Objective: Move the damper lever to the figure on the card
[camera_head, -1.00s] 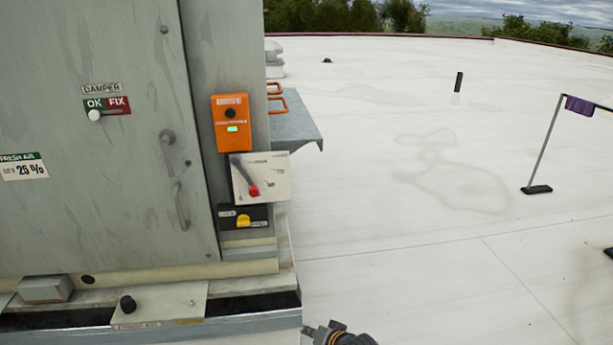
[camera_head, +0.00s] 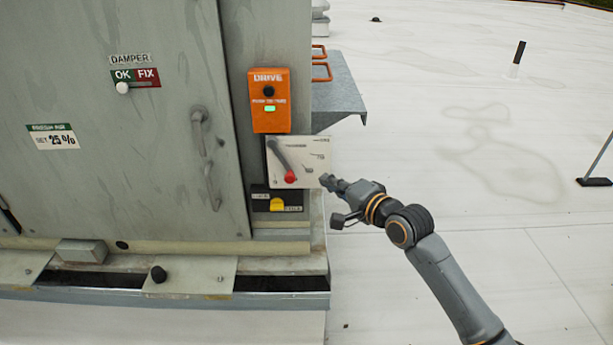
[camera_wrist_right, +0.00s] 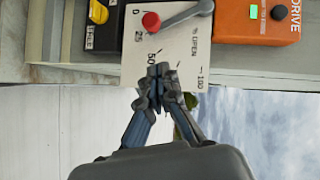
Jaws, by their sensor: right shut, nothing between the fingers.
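The damper lever (camera_head: 281,158) is a grey bar with a red knob (camera_head: 290,177) on a white scale plate (camera_head: 312,150). In the right wrist view the plate (camera_wrist_right: 178,45) appears turned, with marks 0, 25, 50 and 100 and "% OPEN". The red knob (camera_wrist_right: 151,20) appears between 0 and 25; its exact reading is unclear. My right gripper (camera_head: 325,181) is shut and empty, right of the knob. Its tips (camera_wrist_right: 160,72) overlap the plate near 50 in the wrist view; contact is unclear. My left gripper is out of view.
An orange DRIVE box (camera_head: 269,100) with a green light sits above the plate. A yellow knob (camera_head: 277,204) on a black plate sits below it. The DAMPER OK/FIX slider (camera_head: 122,88) is at OK. A grey shelf (camera_head: 338,95) juts out behind. Open roof lies right.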

